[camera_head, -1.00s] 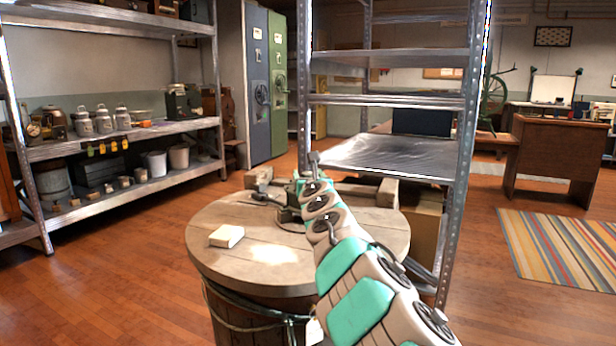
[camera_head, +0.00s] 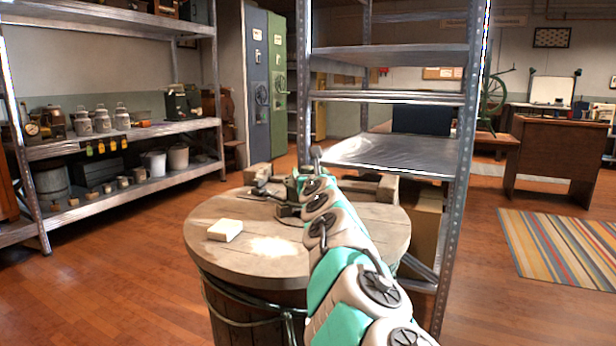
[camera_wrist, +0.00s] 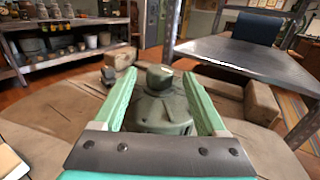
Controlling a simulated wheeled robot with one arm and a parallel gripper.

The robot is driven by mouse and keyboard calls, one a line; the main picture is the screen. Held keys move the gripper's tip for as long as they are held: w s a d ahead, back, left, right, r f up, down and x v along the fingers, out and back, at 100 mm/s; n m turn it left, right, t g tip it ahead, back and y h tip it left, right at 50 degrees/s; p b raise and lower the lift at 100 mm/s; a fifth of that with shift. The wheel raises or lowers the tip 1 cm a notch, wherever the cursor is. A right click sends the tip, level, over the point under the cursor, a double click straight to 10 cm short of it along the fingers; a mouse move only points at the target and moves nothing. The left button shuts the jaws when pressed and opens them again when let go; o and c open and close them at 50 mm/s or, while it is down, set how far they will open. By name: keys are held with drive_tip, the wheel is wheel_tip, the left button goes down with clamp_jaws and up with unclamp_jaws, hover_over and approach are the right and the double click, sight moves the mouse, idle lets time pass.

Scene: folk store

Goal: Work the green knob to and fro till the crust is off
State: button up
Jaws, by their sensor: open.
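A dark green knob (camera_wrist: 160,77) tops a rounded green fitting (camera_wrist: 162,112) in the wrist view. My gripper (camera_wrist: 159,73) is open, with one pale green finger on each side of the knob. I cannot tell whether either finger touches it. In the head view, the fitting (camera_head: 287,211) shows only in part on the round wooden barrel top (camera_head: 225,262), as my arm covers much of it. No crust can be made out clearly.
A cream block (camera_head: 225,230) lies on the barrel top at the left. Wooden blocks (camera_head: 258,174) stand along its back edge. A metal shelf rack (camera_head: 385,153) rises close behind. A loaded shelf (camera_head: 130,136) stands at the left, with open floor between.

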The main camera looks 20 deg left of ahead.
sight(309, 171)
drive_tip(key=shift+b+v, duration=1.1)
drive_tip(key=shift+v, duration=0.15)
drive_tip(key=shift+b+v, duration=0.65)
drive_tip(key=shift+v, duration=0.35)
